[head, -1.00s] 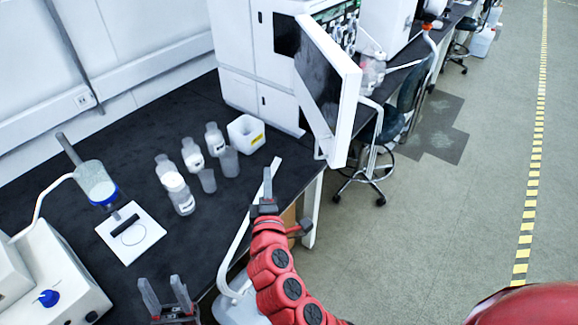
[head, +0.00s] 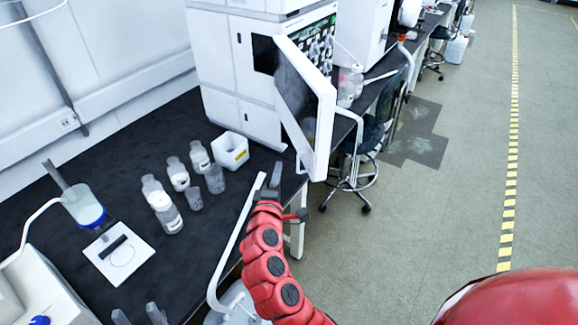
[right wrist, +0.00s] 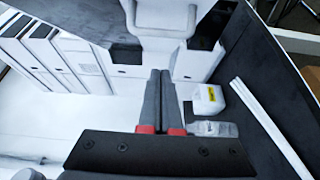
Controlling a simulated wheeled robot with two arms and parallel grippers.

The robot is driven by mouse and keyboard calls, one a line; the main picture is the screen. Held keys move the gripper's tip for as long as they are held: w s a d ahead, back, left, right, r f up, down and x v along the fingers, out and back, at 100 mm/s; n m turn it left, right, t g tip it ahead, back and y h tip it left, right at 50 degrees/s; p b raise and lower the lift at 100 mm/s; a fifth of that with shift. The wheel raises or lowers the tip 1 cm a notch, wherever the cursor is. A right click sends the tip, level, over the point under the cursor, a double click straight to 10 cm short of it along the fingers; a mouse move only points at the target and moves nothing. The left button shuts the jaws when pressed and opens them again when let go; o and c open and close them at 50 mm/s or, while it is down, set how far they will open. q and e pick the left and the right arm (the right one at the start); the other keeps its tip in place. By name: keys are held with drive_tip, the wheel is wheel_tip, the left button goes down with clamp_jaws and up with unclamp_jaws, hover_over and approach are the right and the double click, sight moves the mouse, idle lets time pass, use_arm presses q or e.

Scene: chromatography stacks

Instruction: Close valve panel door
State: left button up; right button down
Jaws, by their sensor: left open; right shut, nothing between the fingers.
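The valve panel door (head: 322,120) is a white-framed panel with a dark inner face. It stands swung open from the tall white instrument stack (head: 240,75), jutting past the bench edge. The valve panel (head: 318,45) with its green and dark fittings is exposed behind it. My right gripper (head: 272,178) is shut and empty, to the lower left of the door and apart from it in the picture. Its closed fingers (right wrist: 160,85) also show in the right wrist view. My left gripper (head: 138,314) is open and empty at the bottom edge, partly cut off.
Several bottles and cups (head: 162,205) and a white bin (head: 231,150) stand on the black bench (head: 110,185). A stirrer plate (head: 118,252) is at left. A chair (head: 365,150) stands behind the door. The floor at right (head: 430,220) is clear.

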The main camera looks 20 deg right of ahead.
drive_tip(key=shift+s+d+p, duration=0.2)
drive_tip(key=shift+s+d, duration=0.05)
drive_tip(key=shift+d, duration=0.5)
drive_tip(key=shift+s+d+p, duration=0.2)
drive_tip(key=shift+d, duration=0.5)
